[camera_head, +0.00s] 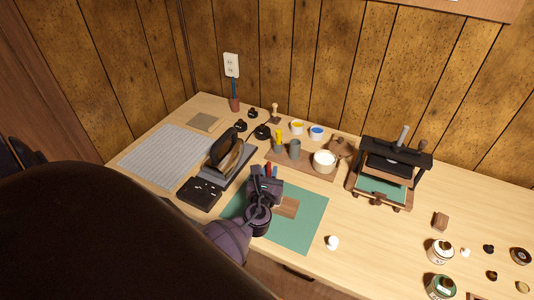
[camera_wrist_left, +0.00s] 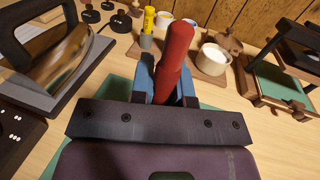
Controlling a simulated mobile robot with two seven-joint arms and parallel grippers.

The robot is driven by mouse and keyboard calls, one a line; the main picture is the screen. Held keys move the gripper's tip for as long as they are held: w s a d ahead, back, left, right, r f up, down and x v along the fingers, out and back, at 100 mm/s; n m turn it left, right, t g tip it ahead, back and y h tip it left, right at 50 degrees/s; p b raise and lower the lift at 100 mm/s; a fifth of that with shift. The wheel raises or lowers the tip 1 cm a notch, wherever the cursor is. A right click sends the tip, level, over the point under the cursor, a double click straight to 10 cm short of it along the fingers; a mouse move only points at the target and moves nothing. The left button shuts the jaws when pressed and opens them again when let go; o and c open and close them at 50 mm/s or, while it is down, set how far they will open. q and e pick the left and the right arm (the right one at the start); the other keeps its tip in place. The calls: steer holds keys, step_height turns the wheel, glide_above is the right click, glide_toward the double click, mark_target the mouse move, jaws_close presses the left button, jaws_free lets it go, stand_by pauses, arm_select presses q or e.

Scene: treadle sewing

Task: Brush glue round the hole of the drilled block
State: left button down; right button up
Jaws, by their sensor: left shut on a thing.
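The drilled block (camera_head: 287,207) is a small brown wooden piece lying on the green mat (camera_head: 308,222). Its hole cannot be made out. My left gripper (camera_head: 269,172) is over the mat, just behind and left of the block in the head view. In the left wrist view it is shut on a red handle (camera_wrist_left: 176,58), likely the brush, which stands tilted between the fingers. Its bristle end is hidden by the gripper. A white pot (camera_head: 324,160) with a pale filling, possibly the glue, stands on a wooden tray and also shows in the left wrist view (camera_wrist_left: 214,60). My right gripper is not seen.
The wooden tray (camera_head: 303,166) also holds a grey cup (camera_head: 294,149) and a yellow-handled tool (camera_head: 279,139). A dark press (camera_head: 390,173) stands right. A dark iron-like device (camera_head: 228,157) stands left. A white knob-like piece (camera_head: 333,242) lies by the mat's right edge.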

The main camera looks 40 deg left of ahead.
arm_select(q)
steer(key=d, duration=0.1)
steer(key=w+d, duration=0.1)
steer(key=d, duration=0.2)
steer(key=shift+w+d, duration=0.3)
steer(key=shift+d, duration=0.1)
stand_by(0.7)
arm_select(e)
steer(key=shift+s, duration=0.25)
arm_select(q)
steer(key=shift+x, duration=0.75)
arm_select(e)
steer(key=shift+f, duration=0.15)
arm_select(q)
steer(key=shift+a, duration=0.1)
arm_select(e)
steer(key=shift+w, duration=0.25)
